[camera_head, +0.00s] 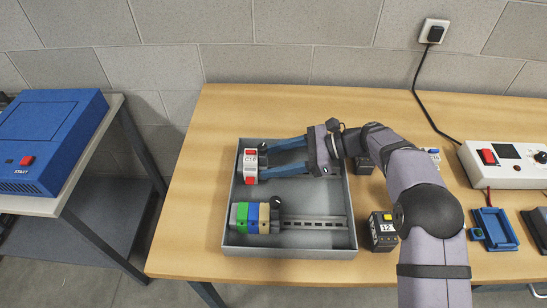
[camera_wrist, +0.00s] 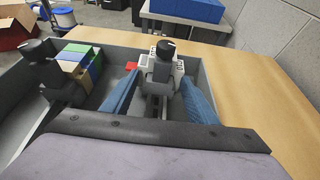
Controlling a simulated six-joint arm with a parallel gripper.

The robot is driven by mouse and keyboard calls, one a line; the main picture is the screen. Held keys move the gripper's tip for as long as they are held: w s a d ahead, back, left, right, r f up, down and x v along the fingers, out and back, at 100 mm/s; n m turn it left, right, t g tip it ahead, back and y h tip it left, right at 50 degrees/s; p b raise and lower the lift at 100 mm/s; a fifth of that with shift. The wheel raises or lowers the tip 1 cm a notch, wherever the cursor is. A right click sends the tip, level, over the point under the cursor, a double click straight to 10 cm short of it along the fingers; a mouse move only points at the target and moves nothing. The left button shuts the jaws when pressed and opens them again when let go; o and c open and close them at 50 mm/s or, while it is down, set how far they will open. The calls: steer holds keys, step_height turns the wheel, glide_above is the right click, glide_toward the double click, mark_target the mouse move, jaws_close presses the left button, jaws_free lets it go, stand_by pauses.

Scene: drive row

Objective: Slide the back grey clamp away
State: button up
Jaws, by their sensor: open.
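The back grey clamp (camera_wrist: 160,70) with a black knob stands on the back rail in the wrist view, against a white module with red parts (camera_head: 250,160). My gripper (camera_head: 261,163) is open. Its two blue fingers reach left over the tray, one on each side of the clamp, and it also shows in the wrist view (camera_wrist: 160,80). A gap seems to remain between fingers and clamp; contact is hard to tell. In the head view the clamp is mostly hidden by the fingers.
The grey tray (camera_head: 290,252) has a front rail (camera_head: 315,222) with green, blue (camera_head: 253,218) and tan modules and another black-knobbed clamp (camera_head: 275,213). A block marked 12 (camera_head: 383,231) stands right of the tray. Bare table lies left of the tray.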

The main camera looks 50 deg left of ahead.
steer(key=shift+s+a, duration=0.1)
steer(key=shift+c, duration=0.7)
jaws_close()
steer(key=w+d, duration=0.3)
steer(key=shift+o, duration=0.7)
jaws_free()
steer(key=shift+b+v, duration=0.6)
steer(key=shift+v, duration=3)
